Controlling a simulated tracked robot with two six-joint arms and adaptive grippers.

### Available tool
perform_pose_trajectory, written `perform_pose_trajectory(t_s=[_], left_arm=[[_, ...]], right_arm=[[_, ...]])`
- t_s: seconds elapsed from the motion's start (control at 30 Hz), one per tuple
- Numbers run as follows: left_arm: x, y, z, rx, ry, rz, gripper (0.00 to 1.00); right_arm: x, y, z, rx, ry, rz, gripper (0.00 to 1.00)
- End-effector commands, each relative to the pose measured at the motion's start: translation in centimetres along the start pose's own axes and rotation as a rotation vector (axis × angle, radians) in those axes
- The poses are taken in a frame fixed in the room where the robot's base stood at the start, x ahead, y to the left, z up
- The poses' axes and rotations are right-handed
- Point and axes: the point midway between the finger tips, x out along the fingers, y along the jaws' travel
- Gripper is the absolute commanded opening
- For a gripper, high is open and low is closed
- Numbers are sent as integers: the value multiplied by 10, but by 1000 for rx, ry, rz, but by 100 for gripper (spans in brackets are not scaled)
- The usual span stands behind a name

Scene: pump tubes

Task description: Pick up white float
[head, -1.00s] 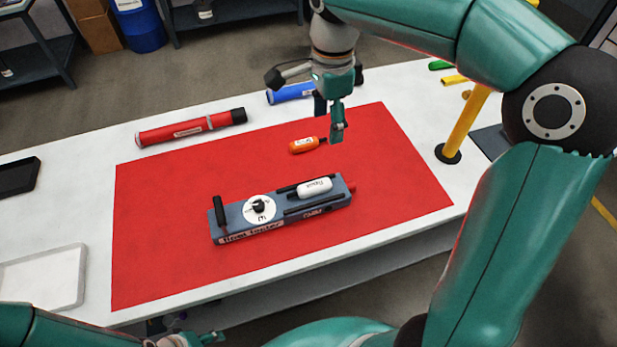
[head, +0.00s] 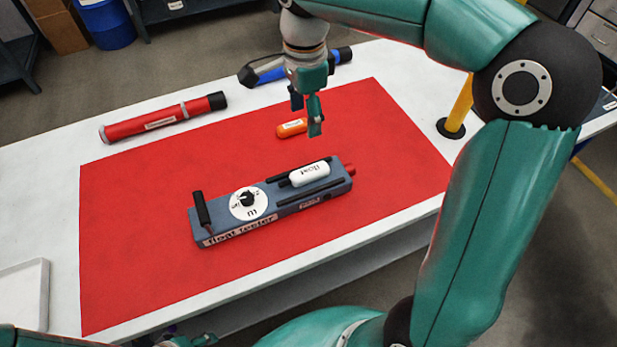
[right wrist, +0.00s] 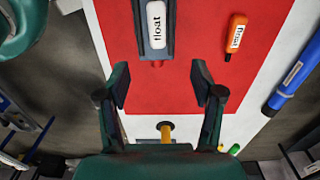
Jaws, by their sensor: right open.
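The white float (head: 310,174), a capsule with dark lettering, lies in the float tester (head: 287,209), a blue-grey block on the red mat. It also shows at the top of the right wrist view (right wrist: 156,25). My right gripper (head: 306,115) is open and empty, above and behind the tester, near the orange float (head: 290,128). In the right wrist view its two fingers (right wrist: 161,85) stand apart, with the white float beyond them and roughly in line with the gap. My left gripper (head: 190,341) is partly cut off at the bottom edge; its jaws are unclear.
A red tube (head: 163,118) and a blue tube (head: 290,68) lie along the back of the white table. A yellow post (head: 459,105) stands at the right. A white tray (head: 35,290) sits at the left. The red mat (head: 130,230) is otherwise clear.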

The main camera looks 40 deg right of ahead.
Motion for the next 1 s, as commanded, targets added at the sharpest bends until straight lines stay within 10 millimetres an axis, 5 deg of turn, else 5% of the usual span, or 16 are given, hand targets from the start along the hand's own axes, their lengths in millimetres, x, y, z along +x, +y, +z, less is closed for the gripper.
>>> perform_pose_trajectory(t_s=[0.5,1.0], left_arm=[[4,-1,0,0,1,0,50],[-3,1,0,0,1,0,50]], right_arm=[[95,2,0,1,1,6,67],[141,6,7,-1,1,6,67]])
